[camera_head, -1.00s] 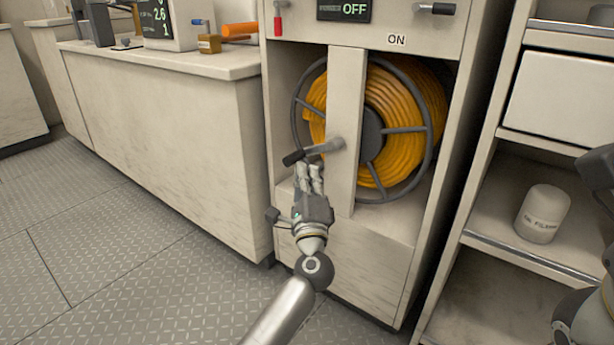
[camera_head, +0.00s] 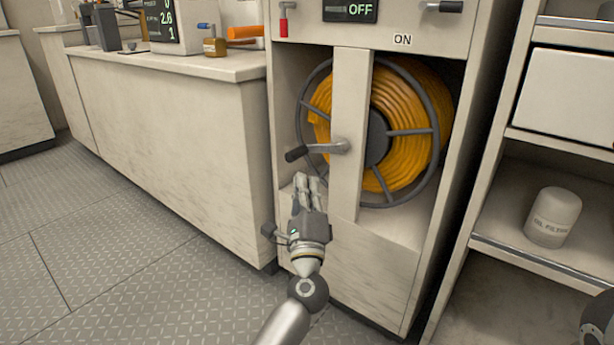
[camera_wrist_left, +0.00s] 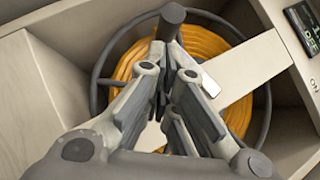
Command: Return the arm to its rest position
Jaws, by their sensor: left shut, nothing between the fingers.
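My left gripper (camera_head: 308,184) is shut and empty in the head view. Its fingertips point toward the hose reel cabinet, just below the crank handle (camera_head: 318,149) on the upright post, with a small gap between them. In the left wrist view the closed fingers (camera_wrist_left: 172,75) fill the middle, with the crank's dark grip (camera_wrist_left: 171,16) just beyond their tips. The yellow hose reel (camera_head: 400,130) sits behind the post. Only a dark piece of my right arm shows at the lower right edge; its gripper is not in view.
A counter (camera_head: 165,130) stands at the left and a shelf unit with an oil filter (camera_head: 552,216) at the right. The cabinet panel above has a display reading OFF (camera_head: 350,10), a red lever (camera_head: 283,20) and a dark-handled lever (camera_head: 444,7). Open floor (camera_head: 110,250) lies at the lower left.

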